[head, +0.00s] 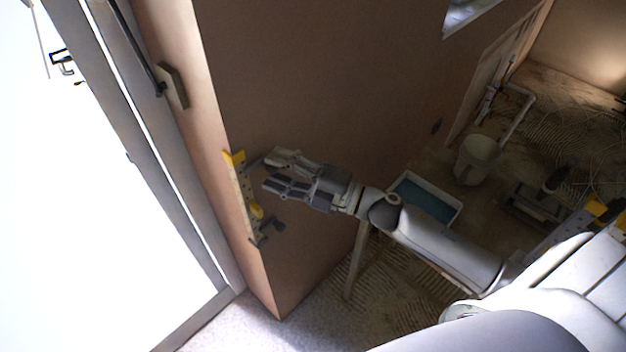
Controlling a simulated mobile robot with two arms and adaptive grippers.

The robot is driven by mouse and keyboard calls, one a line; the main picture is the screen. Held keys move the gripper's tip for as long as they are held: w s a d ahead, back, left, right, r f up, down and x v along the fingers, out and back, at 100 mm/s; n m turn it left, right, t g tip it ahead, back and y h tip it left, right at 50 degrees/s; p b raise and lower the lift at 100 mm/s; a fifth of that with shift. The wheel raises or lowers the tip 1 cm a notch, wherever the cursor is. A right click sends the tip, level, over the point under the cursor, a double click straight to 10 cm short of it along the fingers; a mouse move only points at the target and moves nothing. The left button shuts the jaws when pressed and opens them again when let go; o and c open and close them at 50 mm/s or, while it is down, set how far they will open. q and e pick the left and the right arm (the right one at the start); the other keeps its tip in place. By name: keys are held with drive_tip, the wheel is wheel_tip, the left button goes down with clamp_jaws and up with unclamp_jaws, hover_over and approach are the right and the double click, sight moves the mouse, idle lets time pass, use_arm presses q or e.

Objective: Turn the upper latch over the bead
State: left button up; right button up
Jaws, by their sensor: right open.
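A pale perforated strip with yellow ends, seemingly the bead or its holder (243,193), runs along the vertical corner of the brown plastered wall. Small dark parts sit at its upper and lower ends. The upper one, seemingly the upper latch (254,163), is partly hidden by my fingers. The lower one, seemingly the lower latch (272,226), sticks out to the right. My right gripper (269,171) is open, its fingertips pointing left just right of the strip's upper part. I cannot tell whether they touch the upper latch. My left gripper is not in view.
The brown wall (310,90) fills the middle. A bright opening with a grey frame (150,150) lies left. A pale bucket (478,160), a tray with blue inside (428,202) and a dark tool (535,205) stand on the floor at right. A leaning wooden leg (356,262) is below my arm.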

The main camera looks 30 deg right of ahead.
drive_tip(key=r+v, duration=0.1)
drive_tip(key=v, duration=0.9)
drive_tip(key=shift+s+f, duration=0.15)
drive_tip(key=shift+f, duration=0.3)
drive_tip(key=d+f+m+h+b, duration=0.1)
drive_tip(key=d+f+m+h, duration=0.25)
drive_tip(key=f, duration=0.55)
drive_tip(key=d+f+m+h, duration=0.3)
drive_tip(key=d+f+m, duration=0.15)
drive_tip(key=f, duration=0.45)
drive_tip(key=d+f+m+h+b, duration=0.1)
drive_tip(key=d+f+m+h, duration=0.25)
drive_tip(key=f, duration=0.65)
drive_tip(key=s+f+m+g+h, duration=0.1)
drive_tip(key=s+f+m+g, duration=0.2)
drive_tip(key=f, duration=0.5)
drive_tip(key=s+f+m+g+h, duration=0.1)
drive_tip(key=s+f+m+h, duration=0.1)
drive_tip(key=s+f, duration=0.5)
drive_tip(key=s+a+f+m+g+b, duration=0.1)
drive_tip(key=s+a+f+g, duration=0.3)
drive_tip(key=s+f, duration=0.5)
drive_tip(key=s+a+f+m+g+b, duration=0.1)
drive_tip(key=s+a+f+m+g, duration=0.3)
drive_tip(key=s+f, duration=0.6)
drive_tip(key=s+a+g, duration=0.1)
drive_tip(key=s+a, duration=0.1)
drive_tip(key=s, duration=0.4)
drive_tip(key=shift+a, duration=0.3)
